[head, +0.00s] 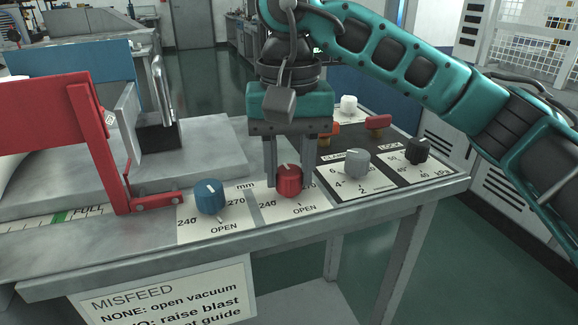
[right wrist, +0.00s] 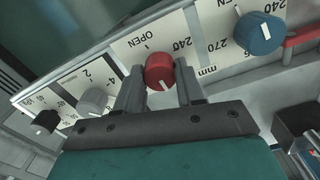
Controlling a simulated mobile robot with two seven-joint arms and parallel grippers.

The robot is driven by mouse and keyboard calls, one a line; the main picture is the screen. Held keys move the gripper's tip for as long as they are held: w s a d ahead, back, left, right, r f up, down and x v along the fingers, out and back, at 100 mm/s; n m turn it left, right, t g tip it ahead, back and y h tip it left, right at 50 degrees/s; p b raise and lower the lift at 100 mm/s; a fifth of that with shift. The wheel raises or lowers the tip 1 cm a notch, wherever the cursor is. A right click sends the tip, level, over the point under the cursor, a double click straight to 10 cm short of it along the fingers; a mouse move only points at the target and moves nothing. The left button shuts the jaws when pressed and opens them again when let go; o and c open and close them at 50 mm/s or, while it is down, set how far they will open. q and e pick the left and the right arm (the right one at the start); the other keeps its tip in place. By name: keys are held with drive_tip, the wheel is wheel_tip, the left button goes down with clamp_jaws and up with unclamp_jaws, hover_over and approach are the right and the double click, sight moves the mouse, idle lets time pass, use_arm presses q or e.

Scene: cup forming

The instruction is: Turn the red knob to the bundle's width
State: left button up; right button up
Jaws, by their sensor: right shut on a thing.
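The red knob (head: 289,181) stands on a white dial plate in the head view, with 240 on its left and OPEN in front of it. Its white pointer line points to the back. My right gripper (head: 290,168) reaches down from above, with one finger on each side of the knob, and is shut on it. In the right wrist view the red knob (right wrist: 159,72) sits between the two fingers (right wrist: 158,80). The fingers partly cover the dial marks. I cannot make out a paper bundle clearly. My left gripper is not in view.
A blue knob (head: 209,197) with a mm dial sits to the left, close by. A grey knob (head: 357,163) and a black knob (head: 418,151) stand to the right. A red bracket (head: 98,150) rises at the left. A misfeed sign (head: 165,297) hangs below the table edge.

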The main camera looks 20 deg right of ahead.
sight(289, 171)
drive_tip(key=shift+r+n, duration=0.1)
drive_tip(key=shift+n, duration=0.8)
drive_tip(key=o, duration=1)
drive_tip(key=shift+o, duration=0.2)
wheel_tip(289, 171, up, 13)
drive_tip(key=p, duration=0.4)
